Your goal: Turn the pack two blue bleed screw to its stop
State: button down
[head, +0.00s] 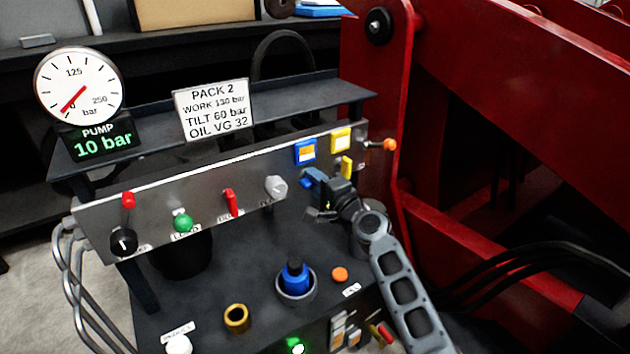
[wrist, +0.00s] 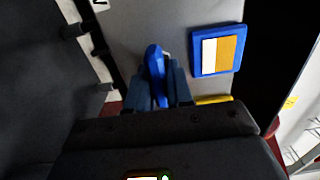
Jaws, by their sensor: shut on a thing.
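The blue bleed screw (wrist: 154,64) has a wing-like blue handle and sits on the grey front panel of pack two. In the wrist view its handle stands roughly upright between the two fingers of my gripper (wrist: 157,88). My gripper is shut on it. In the head view my gripper (head: 318,188) is at the right part of the panel, below a blue tag (head: 305,151), and it mostly hides the screw. How far the screw is turned cannot be told. The pump gauge (head: 78,86) has its needle near the low end, and the display (head: 98,143) reads 10 bar.
A yellow handle (head: 346,166) stands close to my gripper's right, under a yellow tag (head: 340,139). A grey knob (head: 276,187) and red lever (head: 231,202) are to the left. A red steel frame (head: 372,100) rises at right. A blue fitting (head: 295,278) stands below.

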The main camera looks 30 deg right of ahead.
jog(key=c, duration=1.1)
grip_release()
jog(key=s, duration=0.7)
jog(key=shift+s+p, duration=0.35)
jog(key=shift+s, duration=0.05)
jog(key=shift+s+f, duration=0.1)
jog(key=shift+f, duration=0.05)
jog(key=s+a+f+n+g+h, duration=0.1)
jog(key=s+a+f+n, duration=0.25)
jog(key=s, duration=0.85)
jog(key=s+a+f+n+g, duration=0.25)
jog(key=s+f+n, duration=0.2)
jog(key=s, duration=0.65)
jog(key=s+a+r+n, duration=0.3)
jog(key=s, duration=0.6)
jog(key=s+a+r+n, duration=0.2)
jog(key=s+r+n, duration=0.1)
jog(key=s, duration=0.5)
jog(key=s+a+r+n+y, duration=0.1)
jog(key=s+a+r+n, duration=0.25)
jog(key=s+r, duration=0.3)
notch_tip(320, 180, up, 14)
jog(key=p, duration=1.4)
jog(key=shift+w+d+f+n, duration=0.25)
jog(key=shift+d+n, duration=0.1)
jog(key=shift+d, duration=0.1)
